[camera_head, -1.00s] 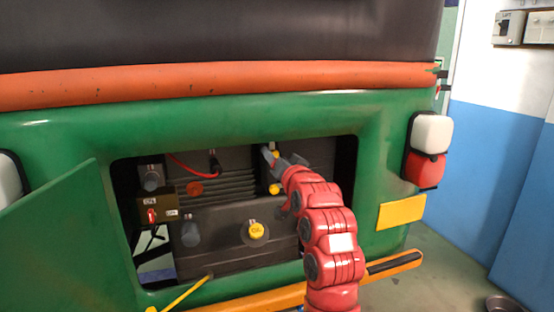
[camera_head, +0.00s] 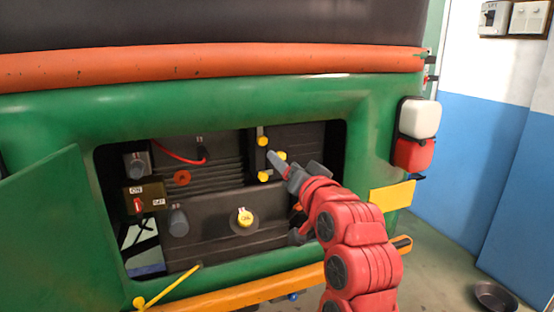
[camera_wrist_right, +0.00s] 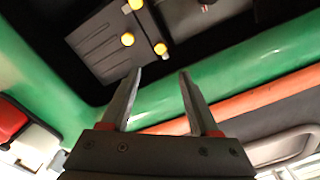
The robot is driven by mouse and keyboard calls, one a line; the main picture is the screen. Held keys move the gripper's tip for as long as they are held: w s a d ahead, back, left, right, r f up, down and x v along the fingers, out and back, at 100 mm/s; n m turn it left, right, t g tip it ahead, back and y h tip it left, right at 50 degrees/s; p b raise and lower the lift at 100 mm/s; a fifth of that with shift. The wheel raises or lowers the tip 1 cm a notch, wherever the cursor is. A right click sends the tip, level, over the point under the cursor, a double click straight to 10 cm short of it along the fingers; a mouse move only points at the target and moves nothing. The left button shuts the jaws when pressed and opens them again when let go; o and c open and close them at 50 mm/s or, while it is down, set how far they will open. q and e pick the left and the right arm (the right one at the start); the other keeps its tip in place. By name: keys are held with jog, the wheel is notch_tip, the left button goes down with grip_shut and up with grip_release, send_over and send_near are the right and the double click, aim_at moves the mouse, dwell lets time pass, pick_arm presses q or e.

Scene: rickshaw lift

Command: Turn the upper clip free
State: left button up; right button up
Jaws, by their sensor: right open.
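The upper clip (camera_head: 261,136) is a small yellow-ended piece at the top of a dark upright strip inside the open bay. In the right wrist view the yellow end (camera_wrist_right: 160,48) lies beyond my fingertips; that view is turned nearly upside down. A lower yellow piece (camera_head: 263,176) sits below it, and another yellow knob (camera_head: 282,156) shows just behind my finger. My right gripper (camera_head: 289,163) is open and empty, below and right of the upper clip, apart from it. In the right wrist view its fingers (camera_wrist_right: 160,74) are spread. My left gripper is not in view.
The green body panel frames the bay, with an open green flap (camera_head: 45,225) at left. Inside are a yellow cap (camera_head: 244,217), a switch box (camera_head: 145,198) and a red cable (camera_head: 178,154). A yellow rod (camera_head: 170,287) crosses the lower edge. An orange bumper (camera_head: 235,298) runs below.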

jog(key=b+v, duration=0.2)
jog(key=v, duration=0.2)
